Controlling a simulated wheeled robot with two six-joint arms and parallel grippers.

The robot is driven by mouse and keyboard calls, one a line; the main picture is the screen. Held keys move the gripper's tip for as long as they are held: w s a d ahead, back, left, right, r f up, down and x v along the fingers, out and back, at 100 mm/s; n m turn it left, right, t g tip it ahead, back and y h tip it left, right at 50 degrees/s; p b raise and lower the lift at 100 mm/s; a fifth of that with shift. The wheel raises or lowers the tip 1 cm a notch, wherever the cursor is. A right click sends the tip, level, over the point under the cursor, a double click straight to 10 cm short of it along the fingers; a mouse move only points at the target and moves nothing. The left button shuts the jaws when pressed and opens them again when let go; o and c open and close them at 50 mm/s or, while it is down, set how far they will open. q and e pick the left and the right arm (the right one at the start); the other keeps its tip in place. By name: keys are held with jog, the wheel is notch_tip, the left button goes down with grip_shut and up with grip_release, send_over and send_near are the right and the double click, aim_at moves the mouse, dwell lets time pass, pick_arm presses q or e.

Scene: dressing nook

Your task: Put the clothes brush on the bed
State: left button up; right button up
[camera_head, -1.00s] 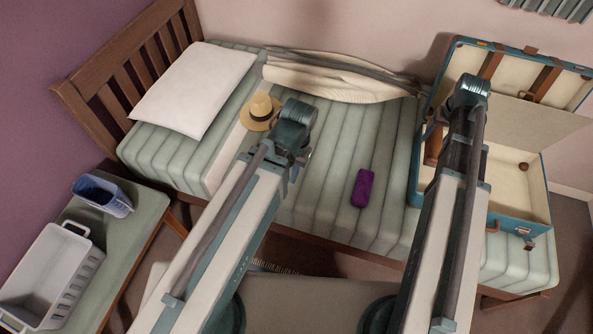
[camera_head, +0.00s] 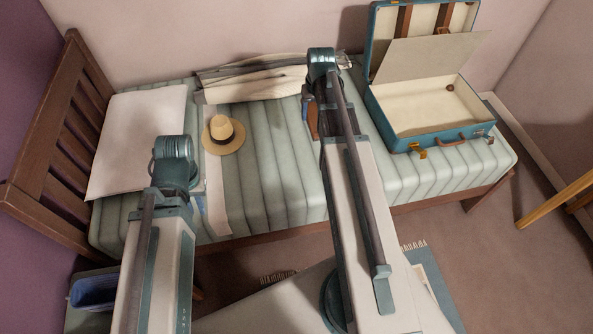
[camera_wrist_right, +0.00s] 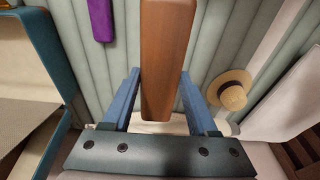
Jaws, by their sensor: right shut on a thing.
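The clothes brush (camera_wrist_right: 165,55), a long brown wooden block, is between the blue fingers of my right gripper (camera_wrist_right: 160,78). In the head view, a brown piece of the brush (camera_head: 313,122) shows beside my right gripper (camera_head: 309,103), over the bed; most is hidden by the arm. I cannot tell its height above the mattress. The bed (camera_head: 262,180) has a pale green striped mattress and a brown wooden headboard. My left gripper (camera_head: 198,205) is over the bed's left front part, mostly hidden by its own wrist; its jaws cannot be made out.
On the bed are a straw hat (camera_head: 223,134), a white pillow (camera_head: 137,135), a bundled cream cloth (camera_head: 260,82), an open blue suitcase (camera_head: 430,112) and a purple case (camera_wrist_right: 101,20). A blue bin (camera_head: 93,291) stands at lower left. Mattress between hat and suitcase looks largely clear.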

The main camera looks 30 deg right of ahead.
jog(key=s+d+f+b, duration=0.4)
jog(key=s+f+b, duration=0.3)
jog(key=f+b, duration=0.3)
jog(key=s+d+f+b, duration=0.4)
jog(key=s+f+b, duration=0.3)
jog(key=f+b, duration=0.35)
jog(key=w+a, duration=0.2)
jog(key=w, duration=0.2)
jog(key=w+a+f, duration=0.1)
jog(key=w+a, duration=0.2)
jog(key=w, duration=0.2)
jog(key=w+a+b, duration=0.1)
jog(key=w+a, duration=0.2)
jog(key=w, duration=0.2)
jog(key=shift+w+f, duration=0.15)
jog(key=shift+f, duration=0.1)
jog(key=shift+f+b, duration=1.75)
jog(key=shift+b, duration=0.1)
jog(key=shift+f, duration=0.15)
jog(key=shift+f+b, duration=0.4)
jog(key=shift+b, duration=0.15)
jog(key=o, duration=1.4)
jog(key=shift+r, duration=0.1)
